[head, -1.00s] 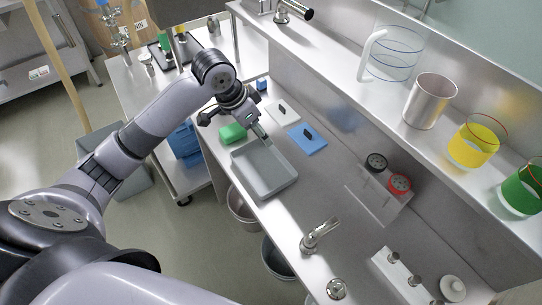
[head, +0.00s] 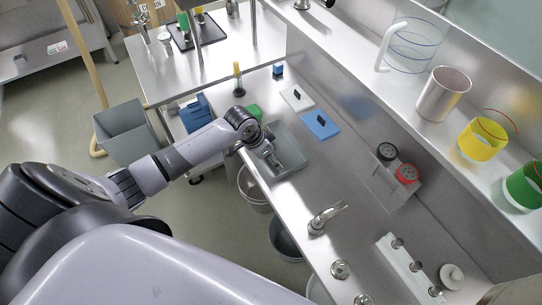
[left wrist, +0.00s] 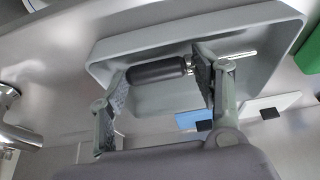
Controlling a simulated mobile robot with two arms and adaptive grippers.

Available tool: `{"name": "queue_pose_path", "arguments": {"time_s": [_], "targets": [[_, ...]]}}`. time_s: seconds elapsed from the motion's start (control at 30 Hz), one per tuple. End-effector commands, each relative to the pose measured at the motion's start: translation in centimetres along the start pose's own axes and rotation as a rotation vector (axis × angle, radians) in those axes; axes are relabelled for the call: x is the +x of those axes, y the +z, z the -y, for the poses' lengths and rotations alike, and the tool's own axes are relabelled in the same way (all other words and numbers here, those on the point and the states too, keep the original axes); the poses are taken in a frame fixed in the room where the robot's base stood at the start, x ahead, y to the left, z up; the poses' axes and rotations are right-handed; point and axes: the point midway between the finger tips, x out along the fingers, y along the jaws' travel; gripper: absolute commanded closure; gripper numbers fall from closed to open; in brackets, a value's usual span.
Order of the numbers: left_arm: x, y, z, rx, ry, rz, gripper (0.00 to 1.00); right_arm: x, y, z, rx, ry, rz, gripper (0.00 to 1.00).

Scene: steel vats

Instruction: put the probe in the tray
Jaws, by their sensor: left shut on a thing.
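The probe (left wrist: 158,72) has a dark cylindrical handle and a thin bright metal rod. In the left wrist view it lies between my left gripper's two fingers (left wrist: 163,80), which are shut on it, with the rod pointing right. The grey tray (left wrist: 262,16) is behind it in that view. In the head view my left gripper (head: 272,157) is over the tray (head: 297,143), within its outline. How high the probe is above the tray floor I cannot tell. My right gripper is not in view.
A green block (head: 254,111) lies beside the tray. A white mat (head: 294,101) and a blue mat (head: 320,127) lie behind it. A faucet (head: 325,218) stands nearer. Black and red round items (head: 406,173) are at the right. A shelf with vessels runs along the back.

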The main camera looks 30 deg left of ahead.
Motion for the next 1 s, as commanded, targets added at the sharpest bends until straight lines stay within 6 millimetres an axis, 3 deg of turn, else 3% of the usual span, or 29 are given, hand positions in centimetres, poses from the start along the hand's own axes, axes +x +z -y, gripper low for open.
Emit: {"name": "queue_pose_path", "arguments": {"time_s": [0.47,0.5,0.6,1.0], "targets": [[1.18,0.47,0.0,0.0,0.0,0.0,0.74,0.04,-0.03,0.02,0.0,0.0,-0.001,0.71],[1.14,0.47,0.0,0.001,0.0,0.0,0.39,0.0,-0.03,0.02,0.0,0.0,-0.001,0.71],[1.12,0.46,-0.01,0.0,0.0,0.0,0.32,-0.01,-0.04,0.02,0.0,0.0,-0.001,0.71],[0.46,0.28,0.04,0.001,-0.001,-0.003,0.32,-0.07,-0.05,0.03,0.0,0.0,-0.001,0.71]]}}
